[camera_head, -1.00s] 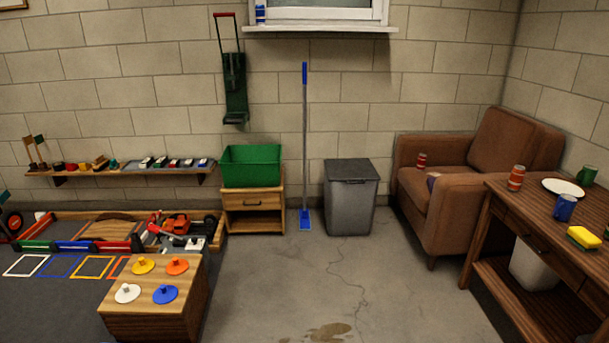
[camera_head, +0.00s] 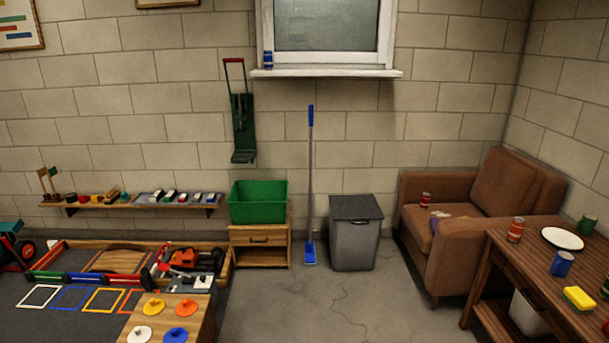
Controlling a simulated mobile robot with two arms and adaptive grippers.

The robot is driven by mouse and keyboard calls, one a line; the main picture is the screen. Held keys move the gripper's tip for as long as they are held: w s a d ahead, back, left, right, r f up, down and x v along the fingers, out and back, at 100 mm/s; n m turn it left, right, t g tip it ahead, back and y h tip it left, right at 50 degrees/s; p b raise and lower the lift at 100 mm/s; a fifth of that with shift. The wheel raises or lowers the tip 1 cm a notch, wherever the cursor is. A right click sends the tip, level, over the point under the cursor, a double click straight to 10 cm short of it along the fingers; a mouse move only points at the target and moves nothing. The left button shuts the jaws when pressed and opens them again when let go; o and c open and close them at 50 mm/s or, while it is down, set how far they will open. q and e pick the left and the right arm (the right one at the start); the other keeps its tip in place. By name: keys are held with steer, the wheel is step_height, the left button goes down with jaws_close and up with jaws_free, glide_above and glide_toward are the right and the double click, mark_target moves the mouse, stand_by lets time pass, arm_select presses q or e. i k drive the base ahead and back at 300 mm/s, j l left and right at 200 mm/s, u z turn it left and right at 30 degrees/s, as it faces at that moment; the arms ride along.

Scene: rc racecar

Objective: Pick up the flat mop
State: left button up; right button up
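The flat mop (camera_head: 311,190) stands upright against the block wall in the head view. It has a blue grip at the top, a grey pole and a flat blue head on the floor. It stands between the small wooden cabinet (camera_head: 261,246) and the grey lidded bin (camera_head: 355,235), apart from my body. Neither of my grippers shows in the head view.
A wooden block with coloured knobbed discs (camera_head: 172,318) stands at the front left. A brown armchair (camera_head: 470,225) and a wooden table (camera_head: 545,250) with cans and a plate stand at the right. Bare floor (camera_head: 300,308) lies before the mop. A stain is no longer visible.

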mark_target(310, 254)
steer(key=i+z, duration=0.1)
steer(key=i, duration=1.5)
